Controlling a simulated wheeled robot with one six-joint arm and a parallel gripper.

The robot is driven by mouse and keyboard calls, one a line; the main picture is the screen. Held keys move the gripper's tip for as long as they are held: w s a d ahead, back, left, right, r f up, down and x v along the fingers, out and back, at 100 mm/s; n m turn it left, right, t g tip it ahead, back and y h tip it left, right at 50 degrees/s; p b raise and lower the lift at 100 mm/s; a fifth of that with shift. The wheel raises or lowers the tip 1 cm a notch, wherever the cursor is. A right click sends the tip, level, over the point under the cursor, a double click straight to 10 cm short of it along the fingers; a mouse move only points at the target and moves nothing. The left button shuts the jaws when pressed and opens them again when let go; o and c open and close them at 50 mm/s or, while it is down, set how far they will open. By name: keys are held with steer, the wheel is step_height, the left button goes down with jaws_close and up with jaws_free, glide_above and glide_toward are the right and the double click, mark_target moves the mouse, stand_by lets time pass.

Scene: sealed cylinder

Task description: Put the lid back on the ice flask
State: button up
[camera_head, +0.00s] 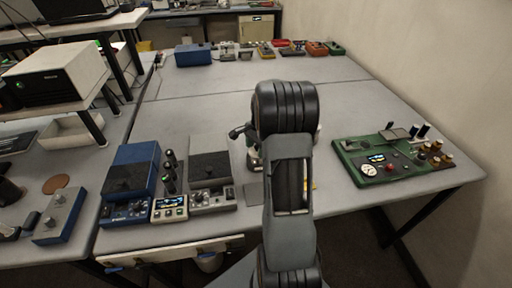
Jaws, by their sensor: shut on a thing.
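My arm rises through the middle of the view, and its thick dark joint and grey link block the table behind. My gripper is hidden behind this arm, so its jaws and anything in them do not show. I cannot make out the ice flask or its lid. A small dark knob-like part (238,132) and a pale piece (252,158) stick out left of my arm; I cannot tell what they belong to.
Blue (133,172) and grey (210,168) instruments stand on the grey table (200,112) left of my arm. A green panel (388,157) with knobs lies at right. Several devices line the back, including a blue box (193,55). The table's middle is mostly clear. A wall borders the right.

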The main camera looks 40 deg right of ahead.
stand_by(0.4)
steer(key=o, duration=1)
steer(key=shift+o, duration=0.5)
steer(key=shift+r, duration=0.15)
steer(key=shift+r+p, duration=2.65)
steer(key=shift+r, duration=0.7)
jaws_close()
steer(key=shift+f+b, duration=0.4)
steer(key=shift+f, duration=0.15)
